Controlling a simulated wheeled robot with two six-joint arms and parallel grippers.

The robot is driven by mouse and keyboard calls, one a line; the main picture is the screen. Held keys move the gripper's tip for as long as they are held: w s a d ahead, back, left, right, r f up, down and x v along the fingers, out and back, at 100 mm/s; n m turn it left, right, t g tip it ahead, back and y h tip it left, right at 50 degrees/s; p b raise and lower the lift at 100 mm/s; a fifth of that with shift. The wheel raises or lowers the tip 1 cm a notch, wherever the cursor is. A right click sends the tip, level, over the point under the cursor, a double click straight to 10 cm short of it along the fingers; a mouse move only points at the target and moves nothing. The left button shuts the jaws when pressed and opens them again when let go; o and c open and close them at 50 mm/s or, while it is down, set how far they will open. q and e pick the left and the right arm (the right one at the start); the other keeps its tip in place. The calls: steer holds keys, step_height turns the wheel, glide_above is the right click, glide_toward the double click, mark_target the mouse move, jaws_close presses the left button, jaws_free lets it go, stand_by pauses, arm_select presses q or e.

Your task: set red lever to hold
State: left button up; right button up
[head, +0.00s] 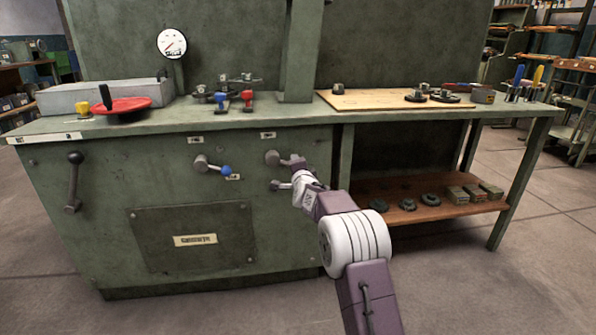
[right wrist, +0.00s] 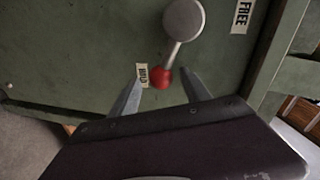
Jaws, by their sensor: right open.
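The red lever's grey pivot hub (head: 272,157) is on the green cabinet front in the head view; my right gripper (head: 286,173) hides its knob there. In the right wrist view the hub (right wrist: 184,19) is at top centre, and the short arm runs down to the red knob (right wrist: 161,78). The knob is beside the HOLD label (right wrist: 142,75); the FREE label (right wrist: 242,16) is at upper right. My right gripper (right wrist: 163,84) is open, one finger on each side of the knob, with gaps visible. My left gripper is out of view.
A blue-knobbed lever (head: 211,166) is left of the red one, and a black-knobbed lever (head: 74,182) is at far left. The bench top (head: 215,115) overhangs above. A wooden shelf (head: 415,212) with parts is at right. The floor in front is clear.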

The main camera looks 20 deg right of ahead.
steer(key=p+v, duration=0.2)
steer(key=v, duration=0.7)
